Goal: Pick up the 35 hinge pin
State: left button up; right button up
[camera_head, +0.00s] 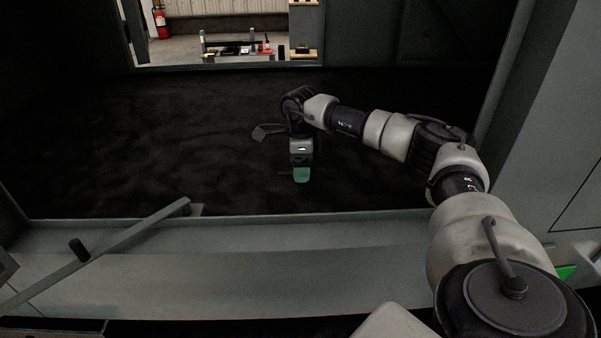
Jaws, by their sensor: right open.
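My right gripper (301,176) reaches into the dark enclosure and points down over its black floor (150,150). Green shows at its finger end. It is open, though the gap between the fingers is hard to see from this angle. I cannot make out a 35 hinge pin; the floor under and around the gripper is too dark to show small parts. My left gripper is not in view.
A grey front sill (270,250) runs across the enclosure opening. A diagonal grey bar (125,241) with a dark knob (79,250) crosses it at left. A grey side wall (555,130) stands at right. Through a rear opening, a red fire extinguisher (160,20) shows.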

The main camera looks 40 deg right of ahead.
jog(key=shift+c, duration=0.2)
jog(key=c, duration=1)
jog(key=shift+r, duration=0.1)
